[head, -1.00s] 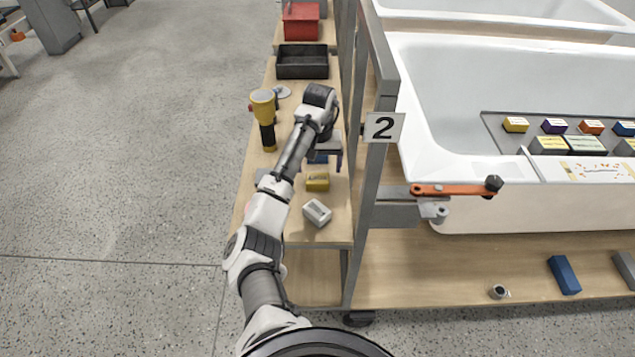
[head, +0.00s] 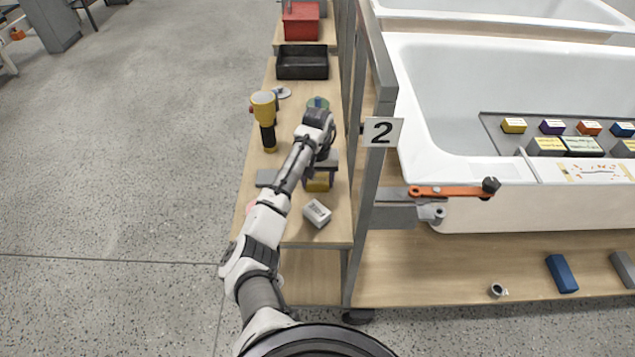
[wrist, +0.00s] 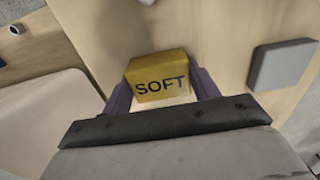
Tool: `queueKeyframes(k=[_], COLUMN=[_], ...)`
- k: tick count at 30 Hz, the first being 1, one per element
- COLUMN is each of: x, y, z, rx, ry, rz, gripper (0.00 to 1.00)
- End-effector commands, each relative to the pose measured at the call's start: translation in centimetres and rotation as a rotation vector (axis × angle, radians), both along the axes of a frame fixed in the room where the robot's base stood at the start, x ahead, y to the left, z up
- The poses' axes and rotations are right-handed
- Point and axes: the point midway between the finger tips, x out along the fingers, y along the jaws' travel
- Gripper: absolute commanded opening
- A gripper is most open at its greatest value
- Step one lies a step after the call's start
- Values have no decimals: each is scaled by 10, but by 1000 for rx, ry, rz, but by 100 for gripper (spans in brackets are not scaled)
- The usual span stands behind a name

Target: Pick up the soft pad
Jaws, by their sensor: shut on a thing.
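The soft pad (wrist: 158,84) is a yellow block with "SOFT" in dark letters, and it lies between the two purple fingers in the wrist view. In the head view the pad (head: 318,185) shows as a small yellow patch under my gripper (head: 320,172), over the wooden side shelf. My gripper (wrist: 161,98) is shut on the pad, one finger on each side. The pad's far side is hidden, and I cannot tell whether it touches the shelf.
A white-grey block (head: 317,213) is just in front. A grey block (head: 267,178) lies left of the arm. A yellow-black tool (head: 264,120) stands behind, with a black bin (head: 302,62) farther back. The frame post (head: 372,200) stands close on the right.

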Motion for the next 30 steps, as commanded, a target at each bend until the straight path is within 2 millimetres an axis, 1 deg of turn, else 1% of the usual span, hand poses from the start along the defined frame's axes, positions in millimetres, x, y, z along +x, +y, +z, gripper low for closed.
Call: queueKeyframes(k=[1,2,11,14,17,20,23,25,27,30], x=[0,0,0,1,1,1,1,1,2,2], y=[0,0,0,0,0,-1,-1,0,2,2], z=[0,0,3,10,22,40,66,86,115,142], rx=[0,0,0,0,0,-1,0,0,6,6], ry=[0,-1,-1,-2,-3,-4,-6,-7,-7,-7], rz=[0,0,0,-1,-1,-2,-3,-2,0,0], gripper=[40,38,37,37,37,37,37,37,37,37])
